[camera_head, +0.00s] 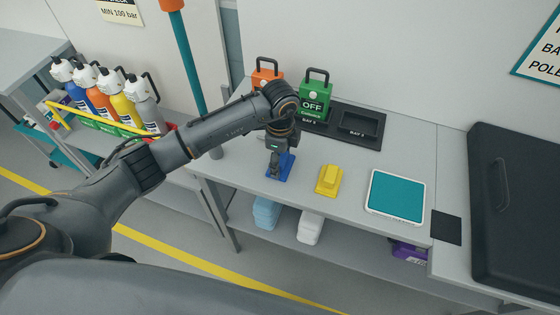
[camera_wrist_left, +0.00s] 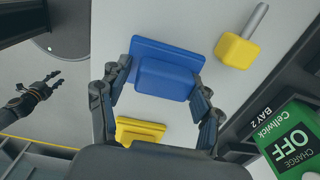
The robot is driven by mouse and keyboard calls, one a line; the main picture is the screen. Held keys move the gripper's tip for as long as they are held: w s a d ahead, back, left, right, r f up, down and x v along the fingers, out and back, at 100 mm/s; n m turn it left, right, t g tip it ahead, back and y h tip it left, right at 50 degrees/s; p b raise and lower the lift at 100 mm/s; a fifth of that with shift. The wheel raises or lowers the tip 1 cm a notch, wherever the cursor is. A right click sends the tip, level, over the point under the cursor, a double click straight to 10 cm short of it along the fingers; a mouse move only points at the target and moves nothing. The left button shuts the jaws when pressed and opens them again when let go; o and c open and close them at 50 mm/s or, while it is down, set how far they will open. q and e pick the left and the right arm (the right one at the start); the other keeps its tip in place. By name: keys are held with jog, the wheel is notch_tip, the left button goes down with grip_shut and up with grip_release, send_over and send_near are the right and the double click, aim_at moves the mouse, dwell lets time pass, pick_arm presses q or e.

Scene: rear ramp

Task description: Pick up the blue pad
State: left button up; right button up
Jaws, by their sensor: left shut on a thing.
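The blue pad (camera_head: 287,168) is on the grey bench, partly hidden by my left gripper in the head view. In the left wrist view the blue pad (camera_wrist_left: 166,72) shows a raised block on a wider flat base. My left gripper (camera_head: 277,172) comes down from above, its fingers on either side of the pad, shut on it. In the left wrist view the left gripper (camera_wrist_left: 163,85) has one finger at each end of the pad. My right gripper (camera_wrist_left: 55,82) shows only in the left wrist view, off the bench's front edge, empty with fingers apart.
A yellow pad (camera_head: 328,180) lies close to the right. Beyond it are a teal-topped tray (camera_head: 397,196) and a black case (camera_head: 515,210). A green charge unit (camera_head: 313,103) stands behind. A yellow block with a grey handle (camera_wrist_left: 238,50) lies near the pad.

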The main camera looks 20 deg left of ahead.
pick_arm(q)
jog(key=shift+s+f, duration=0.15)
jog(key=shift+f, duration=0.2)
jog(key=shift+r+b, duration=0.2)
jog(key=shift+b, duration=0.1)
jog(key=shift+c, duration=0.8)
jog(key=shift+w+a+r+b, duration=0.1)
jog(key=shift+w+r+b, duration=0.1)
jog(key=shift+r+b, duration=0.25)
jog(key=shift+w+r+b, duration=0.15)
jog(key=shift+r+b, duration=0.1)
jog(key=shift+r, duration=0.4)
jog(key=shift+c, duration=1.1)
jog(key=s+d+r+b, duration=0.1)
jog(key=s+d+r, duration=0.7)
jog(key=d+r, duration=0.2)
jog(key=shift+s+d+r+b, duration=0.25)
jog(key=shift+s+d+b, duration=0.15)
jog(key=shift+d, duration=0.25)
jog(key=shift+w, duration=0.1)
